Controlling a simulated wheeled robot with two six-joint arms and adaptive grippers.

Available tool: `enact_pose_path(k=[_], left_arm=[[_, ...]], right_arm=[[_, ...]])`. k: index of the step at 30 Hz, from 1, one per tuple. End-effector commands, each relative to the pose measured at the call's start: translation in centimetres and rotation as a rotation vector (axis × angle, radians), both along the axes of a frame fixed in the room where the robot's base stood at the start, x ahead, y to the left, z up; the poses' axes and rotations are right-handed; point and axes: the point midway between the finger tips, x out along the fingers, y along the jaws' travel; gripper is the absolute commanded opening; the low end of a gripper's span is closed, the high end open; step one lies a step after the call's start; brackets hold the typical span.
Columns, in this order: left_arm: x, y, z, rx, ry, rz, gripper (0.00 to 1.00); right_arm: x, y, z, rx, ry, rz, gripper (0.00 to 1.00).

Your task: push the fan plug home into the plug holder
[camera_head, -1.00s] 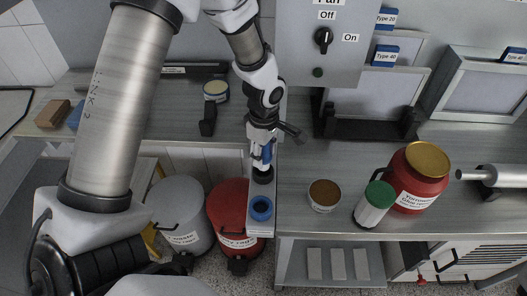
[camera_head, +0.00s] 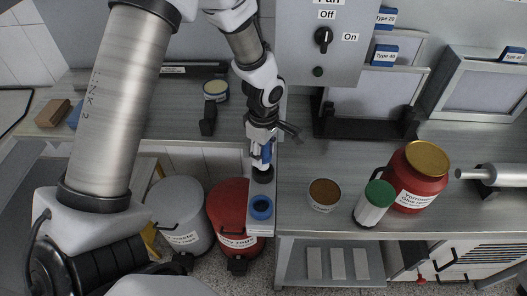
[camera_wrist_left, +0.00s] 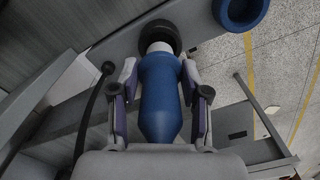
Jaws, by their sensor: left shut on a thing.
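The fan plug, a blue body with a pale end (camera_wrist_left: 160,88), is held between the two fingers of my left gripper (camera_wrist_left: 158,85). In the head view the plug (camera_head: 266,153) shows as a small blue piece below the wrist. The pale end meets a black round holder (camera_wrist_left: 160,33), which also shows in the head view (camera_head: 263,177). I cannot tell how deep the end sits in it. A blue ring-shaped holder (camera_head: 260,207) is empty on the same narrow pale panel; it also shows in the wrist view (camera_wrist_left: 238,10). My right gripper is not in view.
A fan switch box (camera_head: 322,45) stands behind, right of my wrist. A brown-topped pot (camera_head: 325,194), a green-capped jar (camera_head: 374,204) and a red jar (camera_head: 420,178) stand on the right counter. Red (camera_head: 230,208) and grey (camera_head: 177,212) bins are at left.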

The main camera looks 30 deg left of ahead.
Motion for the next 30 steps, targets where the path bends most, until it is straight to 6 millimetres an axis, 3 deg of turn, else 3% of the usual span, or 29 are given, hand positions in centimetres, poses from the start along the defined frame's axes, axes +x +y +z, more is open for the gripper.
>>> enact_pose_path(k=[17, 30], left_arm=[[0.0, 0.0, 0.0, 0.000, 0.000, 0.000, 0.05], [0.0, 0.0, -1.0, 0.000, 0.000, 0.000, 0.05]], right_arm=[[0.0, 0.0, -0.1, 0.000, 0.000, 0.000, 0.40], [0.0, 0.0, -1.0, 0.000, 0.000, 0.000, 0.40]])
